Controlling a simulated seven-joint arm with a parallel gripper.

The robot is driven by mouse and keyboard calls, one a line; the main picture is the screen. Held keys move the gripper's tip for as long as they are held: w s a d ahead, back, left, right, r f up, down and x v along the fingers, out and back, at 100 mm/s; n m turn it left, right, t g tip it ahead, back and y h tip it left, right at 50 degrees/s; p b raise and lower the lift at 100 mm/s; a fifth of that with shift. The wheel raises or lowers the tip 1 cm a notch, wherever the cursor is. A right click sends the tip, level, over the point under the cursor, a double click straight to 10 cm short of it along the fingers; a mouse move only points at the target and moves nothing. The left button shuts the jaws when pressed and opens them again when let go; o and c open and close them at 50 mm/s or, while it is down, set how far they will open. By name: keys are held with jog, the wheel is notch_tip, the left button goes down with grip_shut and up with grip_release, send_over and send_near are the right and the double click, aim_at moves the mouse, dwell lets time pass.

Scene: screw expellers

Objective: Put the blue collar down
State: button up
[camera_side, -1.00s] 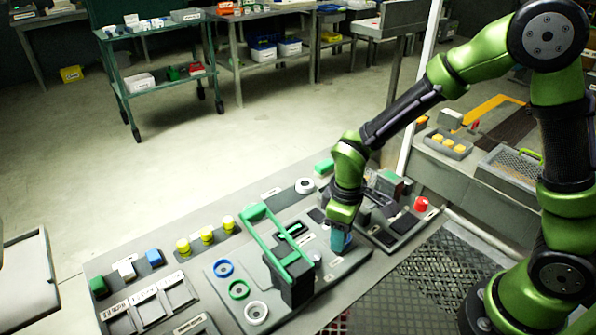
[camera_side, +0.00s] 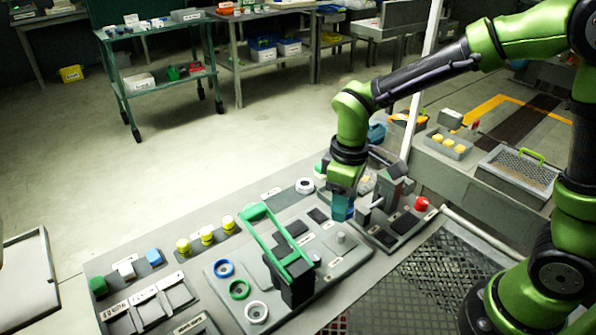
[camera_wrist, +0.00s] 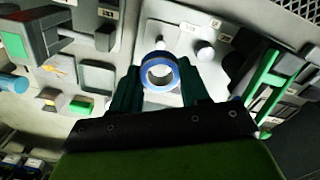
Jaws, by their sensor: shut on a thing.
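My gripper (camera_side: 342,207) is shut on a blue collar (camera_wrist: 173,70), a ring with a pale lower inside that sits between the two teal fingers in the wrist view. In the side view a bit of its blue edge (camera_side: 350,212) shows by the fingertips; the rest is hidden. The gripper is above the back right part of the grey work plate. I cannot tell its exact height. Another blue ring (camera_side: 224,268) lies at the plate's left front, beside a green ring (camera_side: 239,289) and a white ring (camera_side: 256,312).
A press with a green frame (camera_side: 262,218) stands left of my gripper. A short grey peg (camera_side: 340,238) stands on the plate in front of the gripper. A grey fixture (camera_side: 392,188) and a red button (camera_side: 421,203) are to the right. A white ring (camera_side: 304,185) lies behind.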

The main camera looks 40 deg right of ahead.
jog(key=w+f, duration=0.3)
jog(key=w, duration=1.1)
jog(key=r, duration=0.2)
send_over(280, 202)
jog(key=shift+m, duration=0.3)
jog(key=shift+w+d+f, duration=0.1)
jog(key=shift+f, duration=4.8)
jog(key=o, duration=1.2)
jog(key=shift+f, duration=0.15)
